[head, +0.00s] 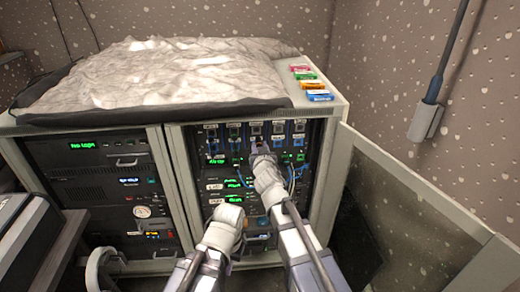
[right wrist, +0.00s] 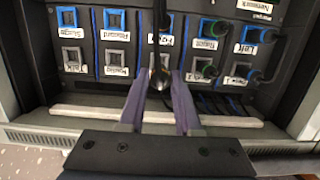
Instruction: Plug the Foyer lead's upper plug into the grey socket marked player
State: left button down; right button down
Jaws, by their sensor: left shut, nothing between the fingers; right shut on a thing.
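My right gripper (head: 257,147) reaches up to the patch panel (head: 298,171). Labels look upside down there. A grey socket (right wrist: 116,59) with a blurred label, perhaps player, is just left of the fingers; another grey socket (right wrist: 72,57) is further left. My left gripper (head: 227,212) is shut and empty, lower at the rack.
A pale bar (right wrist: 80,113) runs below the panel. A glass door (head: 410,190) stands open at right. A crumpled cover (head: 160,72) and coloured blocks (head: 310,83) lie on top.

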aim_at(258, 138)
jog(key=shift+w, duration=2.05)
jog(key=shift+w+a+r, duration=0.1)
jog(key=shift+w, duration=1.05)
dwell(0.6)
jog(key=c, duration=0.5)
grip_release()
